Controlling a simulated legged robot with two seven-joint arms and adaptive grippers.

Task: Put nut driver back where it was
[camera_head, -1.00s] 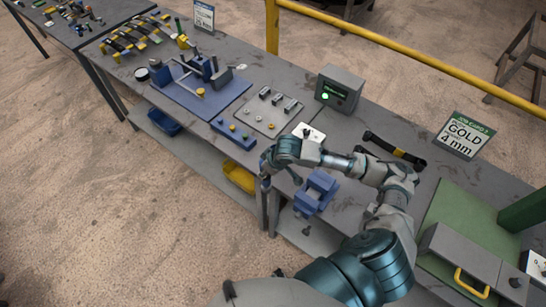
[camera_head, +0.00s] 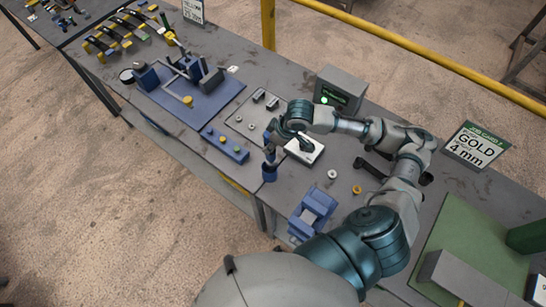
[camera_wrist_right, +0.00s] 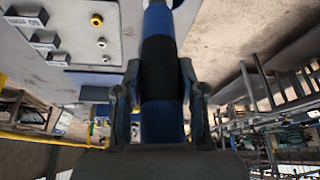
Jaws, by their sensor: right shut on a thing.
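My right gripper (camera_head: 270,157) is shut on the nut driver. In the right wrist view the driver's blue handle with a black band (camera_wrist_right: 161,75) stands between the two fingers (camera_wrist_right: 161,95). In the head view a short blue part of the nut driver (camera_head: 269,173) shows below the gripper, by the table's front edge. My left gripper is not in view.
A blue fixture (camera_head: 190,92) and a row of yellow-and-black tools (camera_head: 122,30) lie toward the left. A blue button strip (camera_head: 225,144), a white box (camera_head: 305,151) and a blue vise (camera_head: 313,211) are near the gripper. A green-lit display (camera_head: 340,90) stands behind.

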